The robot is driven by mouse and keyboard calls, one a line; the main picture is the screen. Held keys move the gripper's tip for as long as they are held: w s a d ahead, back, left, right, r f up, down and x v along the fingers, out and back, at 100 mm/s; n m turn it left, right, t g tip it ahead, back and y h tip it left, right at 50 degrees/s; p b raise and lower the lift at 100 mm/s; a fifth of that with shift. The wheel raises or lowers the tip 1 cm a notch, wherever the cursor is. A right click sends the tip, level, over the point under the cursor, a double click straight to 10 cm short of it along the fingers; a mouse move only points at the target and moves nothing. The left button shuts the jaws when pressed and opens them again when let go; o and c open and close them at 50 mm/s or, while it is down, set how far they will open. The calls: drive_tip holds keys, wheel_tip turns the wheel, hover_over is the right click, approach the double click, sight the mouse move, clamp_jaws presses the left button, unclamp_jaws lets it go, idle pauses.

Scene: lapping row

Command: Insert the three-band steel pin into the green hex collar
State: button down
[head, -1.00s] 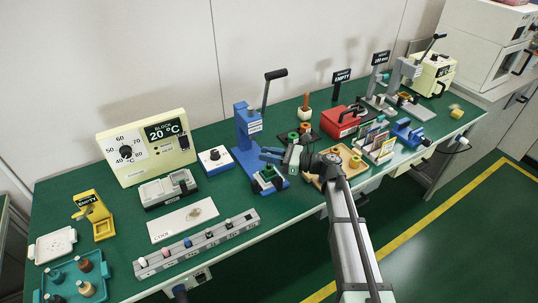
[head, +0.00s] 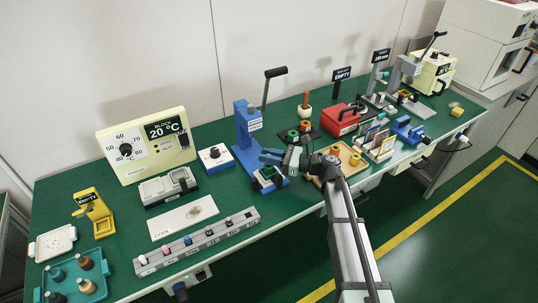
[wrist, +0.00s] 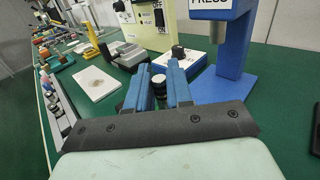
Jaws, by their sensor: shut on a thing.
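My gripper (head: 266,157) is low over the front of the blue press, its blue fingers pointing left. In the wrist view, my gripper (wrist: 158,72) is shut on a short, round, dark piece with lighter bands, the steel pin (wrist: 159,84); its lower end and exact band count are hard to see. A small green piece, apparently the green hex collar (head: 268,171), sits in a dark holder at the front of the press base, just below my fingers. It is partly hidden by my gripper, and I cannot see the pin touching it. The collar does not show in the wrist view.
The blue press (head: 246,135) with its raised lever stands close behind my gripper. A grey rack (head: 198,243) with several pins lies along the front edge at left. A wooden tray (head: 345,170) is close on the right. A white COOL plate (head: 183,218) lies left.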

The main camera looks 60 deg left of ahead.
drive_tip(key=shift+f, duration=0.7)
drive_tip(key=c, duration=0.9)
unclamp_jaws()
drive_tip(key=shift+c, duration=0.2)
drive_tip(key=v, duration=1.4)
drive_tip(key=shift+r, duration=0.1)
